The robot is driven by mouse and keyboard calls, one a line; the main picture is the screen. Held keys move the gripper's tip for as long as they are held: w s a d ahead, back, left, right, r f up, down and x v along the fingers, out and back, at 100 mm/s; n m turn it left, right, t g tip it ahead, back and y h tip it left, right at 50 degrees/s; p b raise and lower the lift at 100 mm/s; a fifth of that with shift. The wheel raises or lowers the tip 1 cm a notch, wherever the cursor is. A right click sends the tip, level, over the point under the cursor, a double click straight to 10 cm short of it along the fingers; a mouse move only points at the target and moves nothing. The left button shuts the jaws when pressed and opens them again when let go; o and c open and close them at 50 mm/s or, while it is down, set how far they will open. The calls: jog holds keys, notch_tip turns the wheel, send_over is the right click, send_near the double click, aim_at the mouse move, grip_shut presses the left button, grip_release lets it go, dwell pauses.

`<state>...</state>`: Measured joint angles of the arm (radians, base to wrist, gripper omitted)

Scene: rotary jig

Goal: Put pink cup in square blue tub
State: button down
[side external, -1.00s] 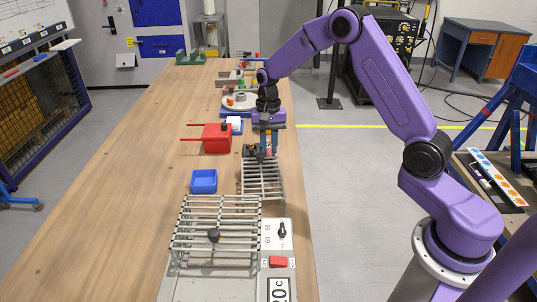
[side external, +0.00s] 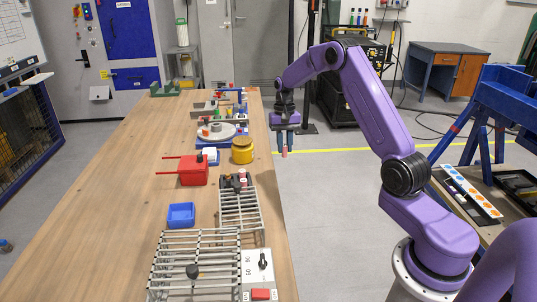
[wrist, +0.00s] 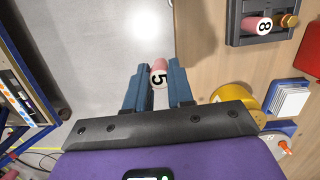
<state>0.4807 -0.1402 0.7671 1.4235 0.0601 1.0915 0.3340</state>
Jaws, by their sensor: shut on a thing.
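My gripper (side external: 285,146) is shut on a small pink cup (side external: 284,154), held off the right edge of the table, over the floor. In the wrist view the pink cup (wrist: 158,77), marked 5, sits between the two blue fingers of my gripper (wrist: 158,72). The square blue tub (side external: 181,215) stands on the table, left of the wire rack and well to the left of my gripper. It looks empty and does not show in the wrist view.
A second pink piece marked 8 (wrist: 257,25) sits in a dark holder (wrist: 242,36) beside a gold piece. A yellow pot (side external: 242,154), a red box with handles (side external: 193,172) and wire racks (side external: 240,215) stand on the table. Bare wood lies left of the tub.

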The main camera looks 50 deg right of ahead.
jog(key=shift+d, duration=0.35)
notch_tip(320, 180, up, 10)
jog(key=r, duration=0.1)
jog(key=s+a+m+t+h, duration=0.1)
jog(key=s+a+m, duration=0.2)
jog(key=a+m, duration=1.45)
jog(key=s+a+m+t+h, duration=0.1)
jog(key=s+a+m+t, duration=0.15)
jog(key=a+m, duration=1.55)
send_near(179, 210)
jog(key=shift+m+g, duration=0.25)
jog(key=shift+g, duration=0.1)
jog(key=s, duration=0.1)
jog(key=s+a, duration=0.1)
jog(key=s+f, duration=0.1)
jog(key=shift+s+a, duration=0.25)
jog(key=shift+s, duration=0.05)
jog(key=shift+w+a+f, duration=0.1)
jog(key=shift+w+f, duration=0.25)
jog(key=shift+f, duration=1.7)
